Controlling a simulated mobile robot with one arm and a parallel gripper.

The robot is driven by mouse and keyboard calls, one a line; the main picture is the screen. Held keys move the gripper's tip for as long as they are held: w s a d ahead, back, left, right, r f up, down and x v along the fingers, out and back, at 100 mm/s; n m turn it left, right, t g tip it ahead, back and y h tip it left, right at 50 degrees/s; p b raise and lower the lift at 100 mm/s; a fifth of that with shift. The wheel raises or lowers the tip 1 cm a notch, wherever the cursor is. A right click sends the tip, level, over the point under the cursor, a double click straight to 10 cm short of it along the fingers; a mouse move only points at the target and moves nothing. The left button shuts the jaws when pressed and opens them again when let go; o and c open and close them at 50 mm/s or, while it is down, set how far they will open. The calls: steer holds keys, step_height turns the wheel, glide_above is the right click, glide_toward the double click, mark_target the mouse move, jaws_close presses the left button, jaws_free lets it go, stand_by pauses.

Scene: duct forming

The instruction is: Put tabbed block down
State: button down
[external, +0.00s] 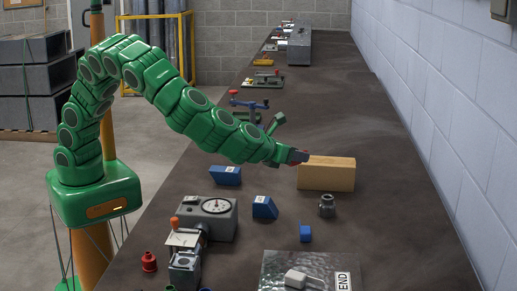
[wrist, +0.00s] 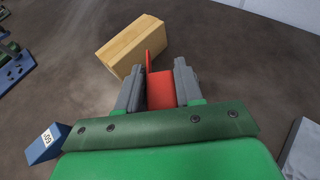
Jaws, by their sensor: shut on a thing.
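My gripper (external: 298,156) is shut on a red tabbed block (wrist: 160,88), which sits between the two grey fingers in the wrist view. A thin red tab stands up at its far end. The underside of the red block is hidden.
Two blue angled blocks (external: 225,176) (external: 265,208), a grey fitting (external: 327,205) and a small blue cube (external: 306,233) lie nearby. A dial gauge (external: 214,212) stands front left. A metal plate (external: 275,265) is in front. Bench right of the wooden block is clear, up to the wall.

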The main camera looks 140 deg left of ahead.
steer(key=w+d+r+m+t, duration=0.1)
steer(key=w+d+m+t, duration=0.15)
steer(key=w+d, duration=0.65)
steer(key=w+d+r+m+t, duration=0.1)
steer(key=w+d+m+t, duration=0.2)
steer(key=d, duration=1)
glide_above(311, 285)
steer(key=s+a, duration=0.3)
steer(key=shift+n+h, duration=0.4)
steer(key=shift+n, duration=0.05)
steer(key=shift+w+d+f, duration=0.1)
steer(key=shift+f, duration=2.4)
steer(key=shift+w+d+f, duration=0.1)
steer(key=shift+f, duration=2.35)
steer(key=shift+w+f+g, duration=0.1)
steer(key=shift+f+g, duration=0.15)
steer(key=shift+f, duration=1.3)
steer(key=shift+f, duration=0.65)
steer(key=c, duration=0.7)
jaws_free()
steer(key=shift+c, duration=0.2)
